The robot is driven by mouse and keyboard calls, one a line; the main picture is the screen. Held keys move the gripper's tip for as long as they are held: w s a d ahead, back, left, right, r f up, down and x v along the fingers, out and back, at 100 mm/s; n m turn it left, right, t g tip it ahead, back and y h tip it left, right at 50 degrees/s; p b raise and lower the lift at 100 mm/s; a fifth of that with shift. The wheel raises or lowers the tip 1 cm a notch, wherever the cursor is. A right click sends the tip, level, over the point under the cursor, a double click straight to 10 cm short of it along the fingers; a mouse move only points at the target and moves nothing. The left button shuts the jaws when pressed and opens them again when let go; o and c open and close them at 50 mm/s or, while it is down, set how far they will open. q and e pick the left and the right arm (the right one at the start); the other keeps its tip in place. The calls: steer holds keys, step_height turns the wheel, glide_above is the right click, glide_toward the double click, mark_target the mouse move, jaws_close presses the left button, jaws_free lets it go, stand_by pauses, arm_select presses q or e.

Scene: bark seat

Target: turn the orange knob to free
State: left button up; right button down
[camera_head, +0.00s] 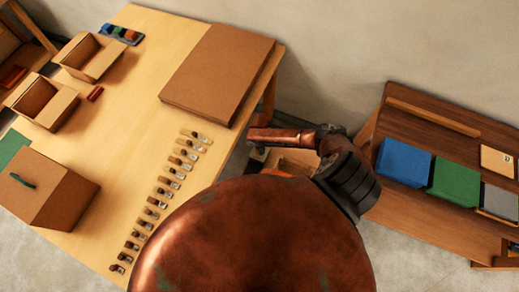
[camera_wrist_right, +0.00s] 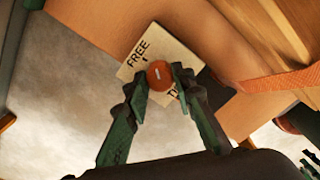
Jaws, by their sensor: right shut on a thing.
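The round orange knob (camera_wrist_right: 158,70) sits on a pale label plate (camera_wrist_right: 136,66) in the right wrist view. The plate reads FREE on its upper left. A second word at its lower right is mostly hidden by a finger. A short pale mark shows on the knob's face; I cannot tell exactly which word it points to. My right gripper (camera_wrist_right: 160,82) has its two green fingers on either side of the knob, shut on it. In the head view my copper arm hides most of that spot. My left gripper is not in view.
A light wooden table (camera_head: 150,95) bears a brown board (camera_head: 220,70), open boxes (camera_head: 90,57), a brown closed box (camera_head: 50,190) and a row of small tagged pieces (camera_head: 165,192). A darker bench (camera_head: 420,130) on the right bears blue (camera_head: 403,162) and green (camera_head: 454,181) blocks.

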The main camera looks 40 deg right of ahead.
steer(key=n+b, duration=0.1)
steer(key=n, duration=0.2)
steer(key=shift+d+f+n, duration=0.1)
steer(key=shift+n, duration=0.3)
steer(key=shift+n+b, duration=0.45)
steer(key=shift+n, duration=1.35)
steer(key=c, duration=1.6)
jaws_free()
steer(key=shift+r, duration=0.3)
step_height(320, 180, up, 12)
steer(key=shift+f, duration=0.2)
